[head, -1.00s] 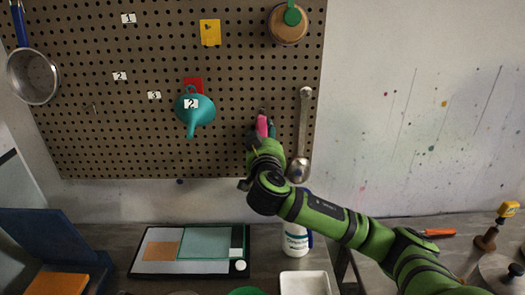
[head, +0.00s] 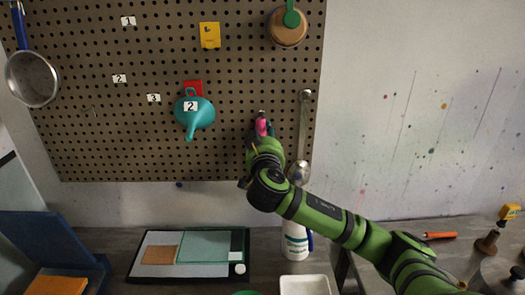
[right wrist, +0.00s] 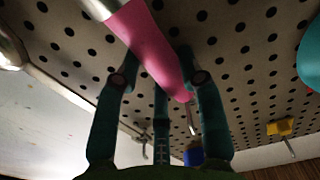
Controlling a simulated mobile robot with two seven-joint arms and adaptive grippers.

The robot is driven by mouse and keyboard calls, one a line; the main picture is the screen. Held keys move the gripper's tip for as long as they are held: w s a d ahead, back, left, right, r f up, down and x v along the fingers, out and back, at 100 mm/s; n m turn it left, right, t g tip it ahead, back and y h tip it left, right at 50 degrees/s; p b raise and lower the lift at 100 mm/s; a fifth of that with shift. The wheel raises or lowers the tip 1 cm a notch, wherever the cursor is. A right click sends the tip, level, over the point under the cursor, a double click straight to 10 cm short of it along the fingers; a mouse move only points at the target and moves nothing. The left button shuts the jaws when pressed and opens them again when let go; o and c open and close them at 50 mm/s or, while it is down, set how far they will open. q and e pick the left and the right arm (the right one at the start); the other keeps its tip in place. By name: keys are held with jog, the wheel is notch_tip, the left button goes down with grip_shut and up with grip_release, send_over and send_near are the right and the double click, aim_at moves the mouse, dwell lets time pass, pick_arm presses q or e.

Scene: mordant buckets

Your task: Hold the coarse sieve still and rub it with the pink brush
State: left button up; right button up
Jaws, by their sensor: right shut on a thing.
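The pink brush (head: 262,128) is upright against the pegboard, just left of a hanging metal spoon. My right gripper (head: 261,136) is shut on it. In the right wrist view the fingers (right wrist: 160,80) close on its pink handle (right wrist: 148,42), with a metal part at the upper left. I cannot tell whether the brush is still on its peg. A round metal sieve (head: 32,79) with a blue handle hangs at the far left of the pegboard, well away from my right gripper. Its mesh is too small to judge as coarse. My left gripper is not in view.
A teal funnel (head: 193,113) hangs left of the brush, and a metal spoon (head: 303,125) close on its right. Below stand a white bottle (head: 295,240), a white tray (head: 304,285) and a dark-framed board (head: 140,274). An orange-handled tool (head: 440,235) lies at the right.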

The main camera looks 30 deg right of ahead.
jog(key=shift+r, duration=0.1)
jog(key=shift+r, duration=0.4)
dwell(0.3)
jog(key=shift+s+a, duration=0.1)
jog(key=shift+a, duration=0.05)
jog(key=shift+v, duration=3.6)
